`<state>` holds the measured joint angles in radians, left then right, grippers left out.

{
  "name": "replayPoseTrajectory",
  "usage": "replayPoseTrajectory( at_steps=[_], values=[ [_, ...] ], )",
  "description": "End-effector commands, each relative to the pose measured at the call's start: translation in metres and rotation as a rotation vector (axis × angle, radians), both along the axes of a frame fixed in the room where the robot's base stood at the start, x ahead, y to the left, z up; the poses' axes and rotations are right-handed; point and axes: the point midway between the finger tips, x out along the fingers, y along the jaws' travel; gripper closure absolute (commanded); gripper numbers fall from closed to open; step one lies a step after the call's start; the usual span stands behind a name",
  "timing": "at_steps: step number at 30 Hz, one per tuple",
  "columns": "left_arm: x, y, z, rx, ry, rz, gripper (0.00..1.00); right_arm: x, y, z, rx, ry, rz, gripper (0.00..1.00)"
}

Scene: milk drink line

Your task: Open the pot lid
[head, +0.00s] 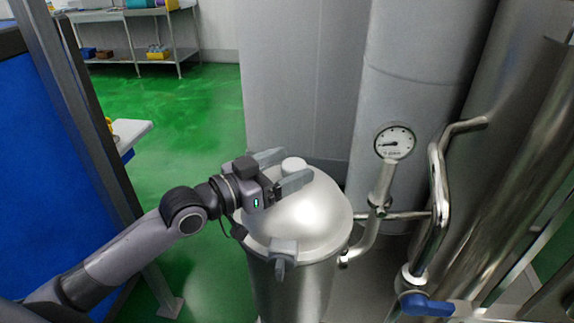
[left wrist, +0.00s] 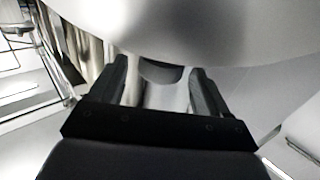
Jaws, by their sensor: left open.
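A steel pot (head: 292,285) stands in the middle of the head view. Its domed lid (head: 312,215) is down on it, with a pale round knob (head: 293,165) on top and a clamp (head: 283,249) at the front rim. My left gripper (head: 284,169) is open at the top of the lid, with its fingers on either side of the knob. In the left wrist view, the open fingers (left wrist: 163,80) point toward a pale curved surface, with a dark rounded part between them. I cannot tell if the fingers touch the knob. My right gripper is not in view.
A pressure gauge (head: 394,141) on a steel pipe stands right of the pot. A bent pipe (head: 436,205) and a blue valve handle (head: 427,305) are further right. Large tanks (head: 408,80) stand behind. A blue panel (head: 50,170) is at left. Green floor (head: 185,115) is open behind my arm.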

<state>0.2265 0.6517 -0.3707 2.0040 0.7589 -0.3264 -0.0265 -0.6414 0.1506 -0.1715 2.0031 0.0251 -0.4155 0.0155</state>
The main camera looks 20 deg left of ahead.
Motion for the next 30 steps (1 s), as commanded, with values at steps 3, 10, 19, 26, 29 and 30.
replayPoseTrajectory(
  at_steps=[3,10,19,26,29,30],
  values=[
    [0.003,-0.002,0.000,0.001,-0.001,0.000,0.23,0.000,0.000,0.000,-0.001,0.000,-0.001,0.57],
    [0.003,-0.002,0.000,0.001,0.000,0.000,0.23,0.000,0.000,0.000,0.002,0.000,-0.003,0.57],
    [0.003,-0.002,0.000,0.001,0.001,0.000,1.00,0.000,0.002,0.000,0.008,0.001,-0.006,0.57],
    [0.006,-0.001,0.007,-0.005,0.026,0.000,1.00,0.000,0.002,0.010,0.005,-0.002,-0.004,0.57],
    [0.010,0.000,0.014,-0.010,0.054,0.000,1.00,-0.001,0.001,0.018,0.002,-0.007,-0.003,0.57],
    [0.013,0.000,0.017,-0.013,0.070,0.001,1.00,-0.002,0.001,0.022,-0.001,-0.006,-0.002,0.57]
  ],
)
